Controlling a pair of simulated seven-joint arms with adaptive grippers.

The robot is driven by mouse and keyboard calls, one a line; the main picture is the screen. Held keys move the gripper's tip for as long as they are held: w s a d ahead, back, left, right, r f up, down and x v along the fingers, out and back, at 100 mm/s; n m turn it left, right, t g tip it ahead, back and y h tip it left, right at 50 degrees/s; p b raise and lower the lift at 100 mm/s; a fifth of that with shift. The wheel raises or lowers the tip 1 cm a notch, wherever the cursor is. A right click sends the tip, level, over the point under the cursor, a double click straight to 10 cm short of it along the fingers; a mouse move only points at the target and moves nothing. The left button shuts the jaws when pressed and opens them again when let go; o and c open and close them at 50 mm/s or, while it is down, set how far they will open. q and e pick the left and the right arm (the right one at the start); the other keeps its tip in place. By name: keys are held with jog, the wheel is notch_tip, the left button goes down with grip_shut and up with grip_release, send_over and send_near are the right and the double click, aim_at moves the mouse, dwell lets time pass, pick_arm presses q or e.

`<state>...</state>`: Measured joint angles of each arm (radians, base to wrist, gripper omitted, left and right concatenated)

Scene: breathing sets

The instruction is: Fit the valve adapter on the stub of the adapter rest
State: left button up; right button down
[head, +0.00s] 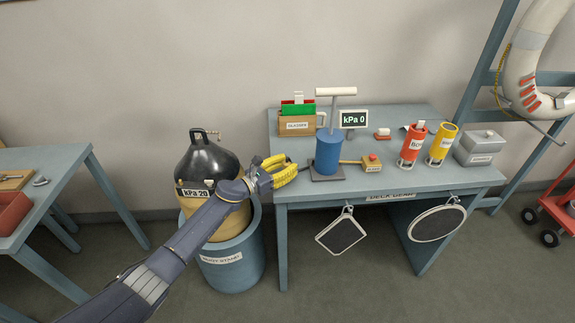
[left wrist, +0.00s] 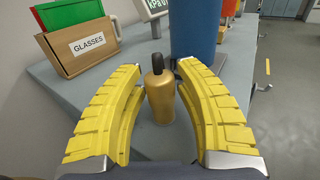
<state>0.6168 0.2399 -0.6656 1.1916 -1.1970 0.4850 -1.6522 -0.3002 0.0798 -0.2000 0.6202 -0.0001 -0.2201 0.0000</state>
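My left gripper (head: 287,170) is at the left end of the desk, beside the blue pump. In the left wrist view its two yellow fingers (left wrist: 158,66) are spread apart. Between them stands a brass, bottle-shaped piece with a black tip (left wrist: 159,98), upright over the grey desk top. It looks like the valve adapter, but I cannot be sure. A narrow gap shows between it and each finger. In the head view the gripper hides this piece. I cannot clearly identify the adapter rest or its stub. My right gripper is not in view.
The blue pump (head: 328,150) stands close to the gripper, with the GLASSES box (head: 296,124) behind. A kPa 0 display (head: 354,118), red and yellow cylinders (head: 442,143) and a grey box (head: 480,150) stand farther right. A black-topped tank (head: 205,160) stands in a blue tub left of the desk.

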pick_arm(q)
jog(key=shift+o, duration=1.4)
jog(key=shift+f, duration=0.1)
jog(key=shift+s+a, duration=0.1)
jog(key=v, duration=1.1)
jog(key=shift+s+a, duration=0.25)
jog(key=shift+a, duration=0.05)
